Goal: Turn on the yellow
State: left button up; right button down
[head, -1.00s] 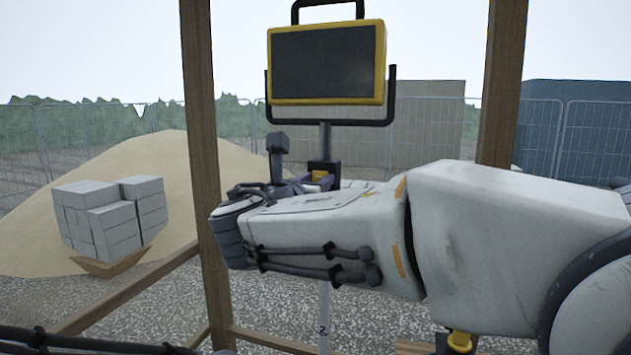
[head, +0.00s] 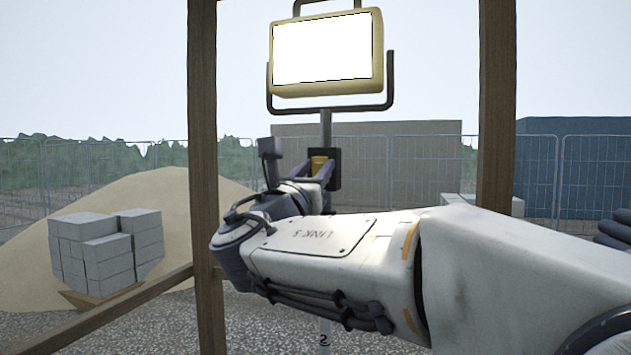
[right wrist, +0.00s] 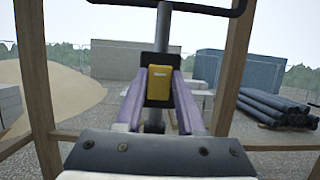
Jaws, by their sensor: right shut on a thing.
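The yellow work lamp (head: 321,50) hangs in a dark bracket on a grey post, and its panel glows bright white. Below it on the post is a yellow switch (head: 319,165) on a black box. It also shows in the right wrist view (right wrist: 160,82). My right gripper (head: 322,172) is at the switch, its two fingers on either side of it in the right wrist view (right wrist: 159,88), shut on it. My right forearm hides the lower post. My left gripper is not in view.
Wooden posts (head: 203,180) and (head: 497,110) frame the opening on both sides. Beyond are a sand heap (head: 150,190), grey blocks (head: 105,250), wire fencing and a blue container (head: 575,165). Dark pipes (right wrist: 275,108) lie at the right in the wrist view.

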jog(key=c, duration=0.5)
grip_release()
jog(key=b+v, duration=0.3)
jog(key=v, duration=0.7)
jog(key=shift+s+a+b, duration=0.15)
jog(key=shift+s+b, duration=0.1)
jog(key=shift+b, duration=0.05)
